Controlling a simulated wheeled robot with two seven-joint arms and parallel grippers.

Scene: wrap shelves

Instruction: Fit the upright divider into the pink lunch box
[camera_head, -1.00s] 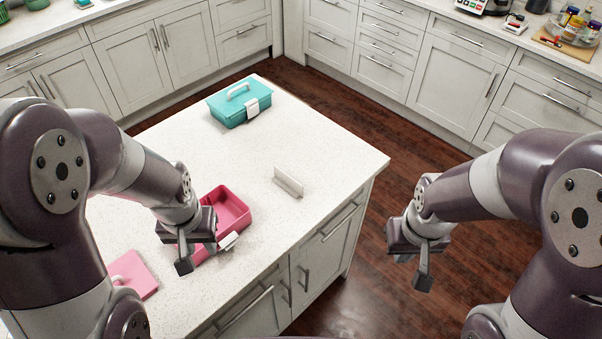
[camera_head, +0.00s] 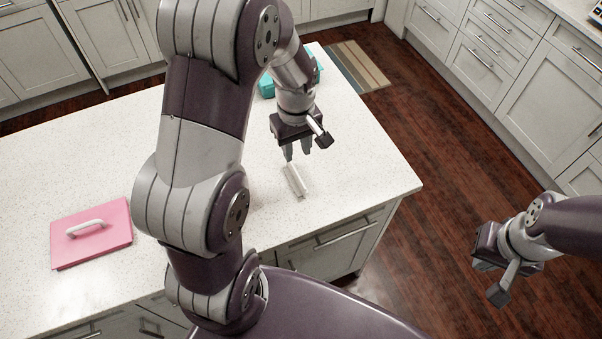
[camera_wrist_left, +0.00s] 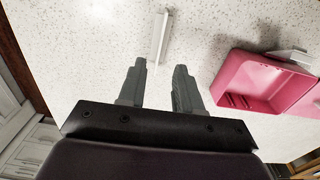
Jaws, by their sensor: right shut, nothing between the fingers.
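The white upright divider (camera_head: 295,180) stands on the counter as a thin plate. My left gripper (camera_head: 297,152) is open just above and beyond it in the head view. In the left wrist view the divider (camera_wrist_left: 161,38) lies ahead of the two spread fingers (camera_wrist_left: 161,80), with nothing between them. The pink lunch box (camera_wrist_left: 232,72) is open and empty in the left wrist view, right of the fingers, with ribs inside; my left arm hides it in the head view. My right gripper (camera_head: 484,264) is shut and empty, off the counter's right side.
The pink lid (camera_head: 112,240) with a white handle lies flat on the counter at left. A teal box (camera_head: 267,86) stands at the counter's far end, partly behind my left arm. The counter (camera_head: 365,170) is clear right of the divider. A striped mat (camera_head: 358,66) lies on the floor.

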